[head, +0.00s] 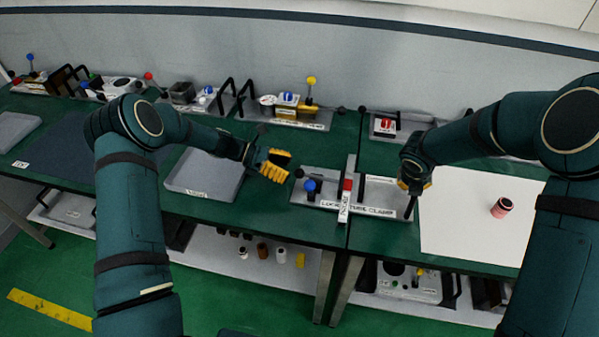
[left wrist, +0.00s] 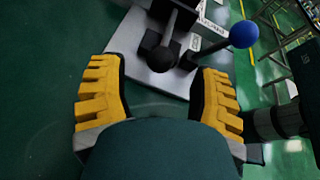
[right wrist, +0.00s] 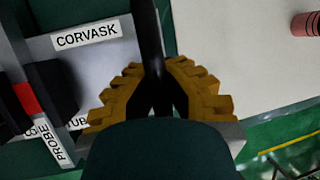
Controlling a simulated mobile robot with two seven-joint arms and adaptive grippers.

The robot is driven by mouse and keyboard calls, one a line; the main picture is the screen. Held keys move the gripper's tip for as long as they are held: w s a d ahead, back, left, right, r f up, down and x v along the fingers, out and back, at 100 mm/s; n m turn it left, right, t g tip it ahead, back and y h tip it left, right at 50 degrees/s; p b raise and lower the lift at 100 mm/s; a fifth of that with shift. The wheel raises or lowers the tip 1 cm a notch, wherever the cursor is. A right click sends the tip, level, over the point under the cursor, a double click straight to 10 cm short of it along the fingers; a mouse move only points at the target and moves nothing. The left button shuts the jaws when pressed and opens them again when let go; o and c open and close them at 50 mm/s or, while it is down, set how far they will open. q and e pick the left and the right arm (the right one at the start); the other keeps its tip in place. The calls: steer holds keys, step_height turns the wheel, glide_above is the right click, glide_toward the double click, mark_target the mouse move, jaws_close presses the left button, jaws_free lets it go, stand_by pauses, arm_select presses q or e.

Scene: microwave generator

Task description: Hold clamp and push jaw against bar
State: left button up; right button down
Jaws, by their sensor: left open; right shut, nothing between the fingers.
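The clamp (head: 325,178) is a grey plate on the green bench, with a dark jaw block, a blue ball lever (head: 309,185) and a black ball lever (head: 299,173). A white bar labelled PROBE (head: 344,208) with a red part crosses it. My left gripper (head: 281,163) is open and empty, left of the levers. The left wrist view shows the black ball (left wrist: 163,59) ahead between the fingers and the blue ball (left wrist: 243,34) to the right. My right gripper (head: 414,187) is shut at the clamp's right end, by a black upright handle (right wrist: 151,45); whether they touch is unclear.
A grey tray (head: 180,183) lies left of my left gripper. A white sheet (head: 460,235) with a red cylinder (head: 502,207) lies on the right. Several other fixtures stand along the back wall. The green bench (head: 290,225) is clear in front of the clamp.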

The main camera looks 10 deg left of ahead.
mark_target(300, 172)
arm_select(q)
steer(key=shift+x, duration=2.2)
